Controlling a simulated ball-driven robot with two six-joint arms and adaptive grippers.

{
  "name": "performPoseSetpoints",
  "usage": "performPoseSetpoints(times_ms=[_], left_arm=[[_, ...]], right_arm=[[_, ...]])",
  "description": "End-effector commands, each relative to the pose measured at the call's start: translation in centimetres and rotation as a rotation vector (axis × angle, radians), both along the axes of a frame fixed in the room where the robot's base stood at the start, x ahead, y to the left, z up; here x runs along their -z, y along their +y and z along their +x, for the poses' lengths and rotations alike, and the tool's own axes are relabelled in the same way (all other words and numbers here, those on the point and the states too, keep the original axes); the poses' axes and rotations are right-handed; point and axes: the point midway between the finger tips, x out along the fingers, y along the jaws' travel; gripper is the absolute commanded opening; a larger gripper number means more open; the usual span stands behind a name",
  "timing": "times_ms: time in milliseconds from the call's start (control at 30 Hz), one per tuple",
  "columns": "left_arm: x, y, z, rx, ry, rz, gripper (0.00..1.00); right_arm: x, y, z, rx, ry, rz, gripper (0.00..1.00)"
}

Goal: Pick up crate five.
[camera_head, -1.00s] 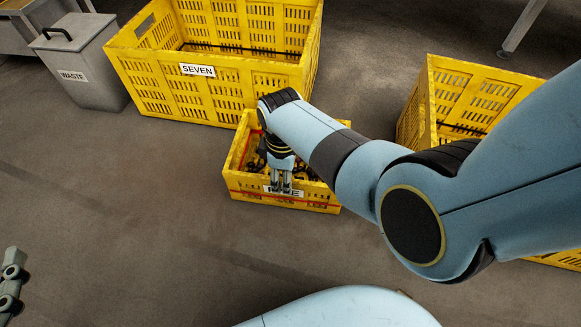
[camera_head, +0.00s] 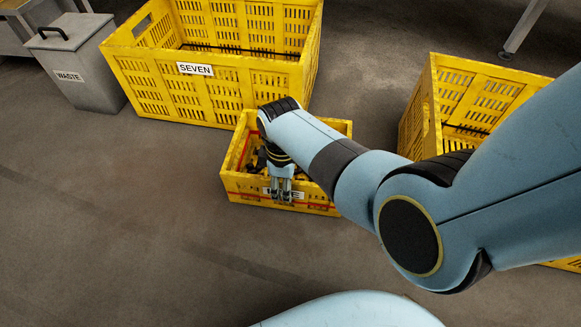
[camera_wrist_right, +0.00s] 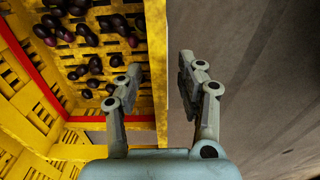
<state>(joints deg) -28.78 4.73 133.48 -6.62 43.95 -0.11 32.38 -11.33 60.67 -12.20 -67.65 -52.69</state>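Crate five is the small yellow crate (camera_head: 237,187) with a red stripe, in the middle of the head view. Its front label is partly covered by my fingers, so only some letters show. In the right wrist view its yellow wall (camera_wrist_right: 157,40) runs between my fingers, and dark oval pieces (camera_wrist_right: 90,65) lie inside. My right gripper (camera_head: 281,198) is at the crate's front wall, pointing down. In the wrist view the right gripper (camera_wrist_right: 158,74) is open, one finger inside the wall and one outside, with gaps visible. My left gripper is out of view.
A large yellow crate labelled SEVEN (camera_head: 150,80) stands just behind. Another yellow crate (camera_head: 425,105) stands at the right, partly hidden by my right arm. A grey WASTE bin (camera_head: 85,92) is at the upper left. The floor at left and front is clear.

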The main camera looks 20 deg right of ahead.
Motion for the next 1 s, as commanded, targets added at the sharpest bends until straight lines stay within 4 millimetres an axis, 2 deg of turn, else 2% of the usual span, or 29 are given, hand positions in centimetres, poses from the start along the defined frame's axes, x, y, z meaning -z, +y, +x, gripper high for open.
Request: performPoseSetpoints(times_ms=[67, 367, 1000], left_arm=[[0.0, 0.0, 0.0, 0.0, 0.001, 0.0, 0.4], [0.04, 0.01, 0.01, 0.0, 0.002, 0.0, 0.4], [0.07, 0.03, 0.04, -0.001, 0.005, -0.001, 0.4]], right_arm=[[-0.03, 0.01, 0.02, 0.0, 0.0, 0.0, 0.38], [-0.01, 0.01, -0.01, 0.0, 0.0, 0.0, 0.01], [-0.1, -0.02, 0.11, 0.0, -0.002, 0.0, 0.0]])
